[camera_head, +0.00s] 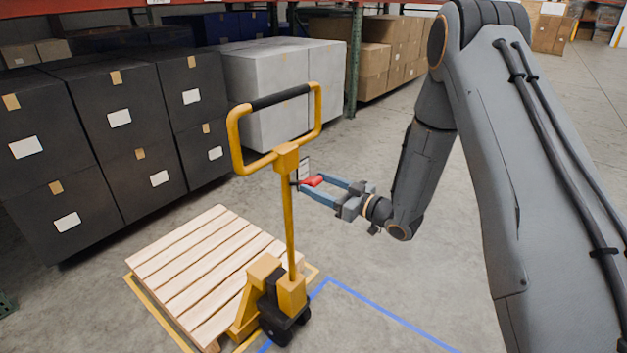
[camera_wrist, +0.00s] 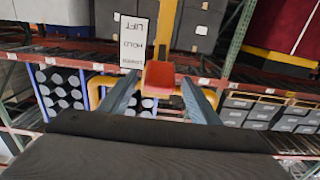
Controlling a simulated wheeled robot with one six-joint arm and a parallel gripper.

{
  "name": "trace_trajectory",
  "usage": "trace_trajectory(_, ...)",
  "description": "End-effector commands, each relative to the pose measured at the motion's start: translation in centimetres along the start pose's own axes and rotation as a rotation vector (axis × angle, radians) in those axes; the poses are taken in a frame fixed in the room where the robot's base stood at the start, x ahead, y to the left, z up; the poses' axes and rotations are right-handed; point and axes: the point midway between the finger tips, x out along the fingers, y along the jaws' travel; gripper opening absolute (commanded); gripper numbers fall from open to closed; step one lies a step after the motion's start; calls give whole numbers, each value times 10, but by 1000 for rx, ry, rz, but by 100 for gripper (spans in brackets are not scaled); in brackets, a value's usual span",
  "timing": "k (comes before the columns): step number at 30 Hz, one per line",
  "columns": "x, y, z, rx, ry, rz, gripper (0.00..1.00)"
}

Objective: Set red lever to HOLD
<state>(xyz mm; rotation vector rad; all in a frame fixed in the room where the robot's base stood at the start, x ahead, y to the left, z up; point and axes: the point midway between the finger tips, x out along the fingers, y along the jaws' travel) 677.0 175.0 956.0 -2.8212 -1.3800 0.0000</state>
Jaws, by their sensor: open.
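The red lever (camera_head: 312,181) sticks out from the yellow handle post (camera_head: 288,215) of a pallet jack. It also shows in the wrist view (camera_wrist: 160,74), beside the lower end of a white label (camera_wrist: 134,42). The label appears upside down there, with LIFT, HOLD and a third word too small to read surely. The lever is nearest that third word. My gripper (camera_head: 314,187) is open around the lever, with one blue-grey finger on each side in the wrist view (camera_wrist: 160,88). I cannot tell whether either finger touches it.
The pallet jack's yellow loop handle (camera_head: 238,150) rises above the lever. A wooden pallet (camera_head: 205,265) lies behind its base. Black boxes (camera_head: 110,125) and grey boxes (camera_head: 275,100) stand at the back left. Open floor lies below my arm, with a blue line (camera_head: 390,316).

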Motion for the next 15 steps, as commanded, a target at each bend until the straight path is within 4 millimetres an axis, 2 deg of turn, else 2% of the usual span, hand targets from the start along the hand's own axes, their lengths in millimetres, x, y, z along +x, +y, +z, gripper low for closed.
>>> trace_trajectory(6,19,0,0,-1,-1,0,56)
trace_trajectory(15,21,0,0,-1,-1,2,56)
